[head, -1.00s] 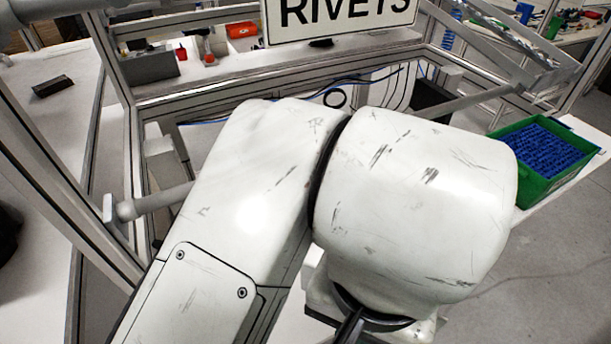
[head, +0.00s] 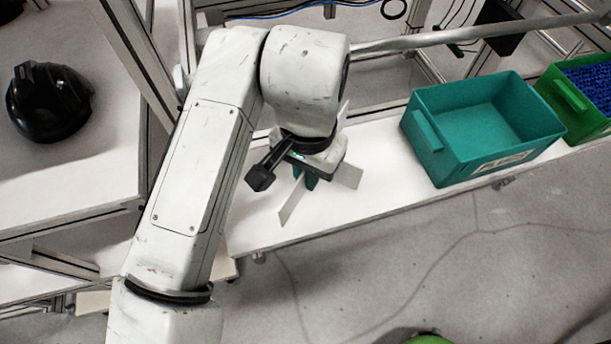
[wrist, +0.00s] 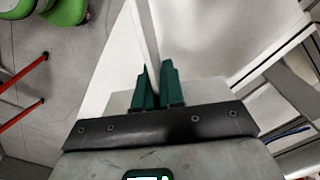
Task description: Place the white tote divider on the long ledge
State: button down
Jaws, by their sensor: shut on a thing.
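The white tote divider (head: 291,203) has thin flat panels that stick out on both sides below my gripper (head: 306,181) in the head view. My gripper's green fingers are shut on it. In the wrist view a thin white panel of the divider (wrist: 145,35) runs up from between the fingers (wrist: 158,86). The long ledge (head: 375,185) is a white shelf beneath the divider. I cannot tell whether the divider touches it. My wrist hides the divider's middle.
A teal bin (head: 478,150) stands on the ledge to the right, with a green bin of blue parts (head: 560,95) beyond it. A black helmet shell (head: 48,102) sits on the left table. A metal rail (head: 470,38) runs behind. Ledge room shows between divider and teal bin.

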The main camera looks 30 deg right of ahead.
aim_at(306, 193)
jog(key=shift+w+f, duration=0.3)
jog(key=shift+f, duration=1.65)
jog(key=shift+f, duration=0.15)
jog(key=c, duration=1.2)
grip_release()
jog(key=shift+c, duration=0.2)
notch_tip(306, 193, up, 12)
jog(key=shift+r, duration=0.2)
